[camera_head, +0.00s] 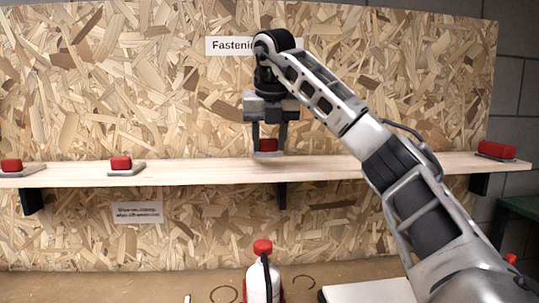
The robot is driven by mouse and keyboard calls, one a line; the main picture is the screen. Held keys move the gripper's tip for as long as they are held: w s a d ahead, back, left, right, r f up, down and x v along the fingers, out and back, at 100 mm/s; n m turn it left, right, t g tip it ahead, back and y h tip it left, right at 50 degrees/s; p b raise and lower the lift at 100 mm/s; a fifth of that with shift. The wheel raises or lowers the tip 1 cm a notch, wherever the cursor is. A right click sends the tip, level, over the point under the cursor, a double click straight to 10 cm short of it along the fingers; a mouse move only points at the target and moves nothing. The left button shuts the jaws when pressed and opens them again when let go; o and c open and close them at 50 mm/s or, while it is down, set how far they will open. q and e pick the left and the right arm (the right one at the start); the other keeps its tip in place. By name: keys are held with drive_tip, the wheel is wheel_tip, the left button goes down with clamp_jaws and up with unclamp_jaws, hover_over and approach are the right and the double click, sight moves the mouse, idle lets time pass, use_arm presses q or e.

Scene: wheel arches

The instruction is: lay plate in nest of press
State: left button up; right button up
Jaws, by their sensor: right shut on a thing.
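My right gripper (268,143) points down at the middle of the wooden shelf, its fingers shut on a red block-like grip. Below the grip shows a light plate edge (267,155), at the level of the shelf top; I cannot tell whether it touches the shelf. Similar grey plates with red grips lie on the shelf at the far left (30,170), at the left (133,172) and at the far right (492,157). I cannot make out a press or its nest with certainty. My left gripper is not in view.
The shelf (210,171) runs along a chipboard wall with a sign partly behind my arm. Below, a white bottle-like object with a red top (257,285) stands on a brown surface, beside a pale slab (365,293). Shelf stretches between the plates are clear.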

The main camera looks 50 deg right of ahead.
drive_tip(key=shift+d+f, duration=0.1)
drive_tip(key=shift+f, duration=1.55)
drive_tip(key=shift+f, duration=0.1)
drive_tip(key=o, duration=1.1)
drive_tip(key=shift+o, duration=0.3)
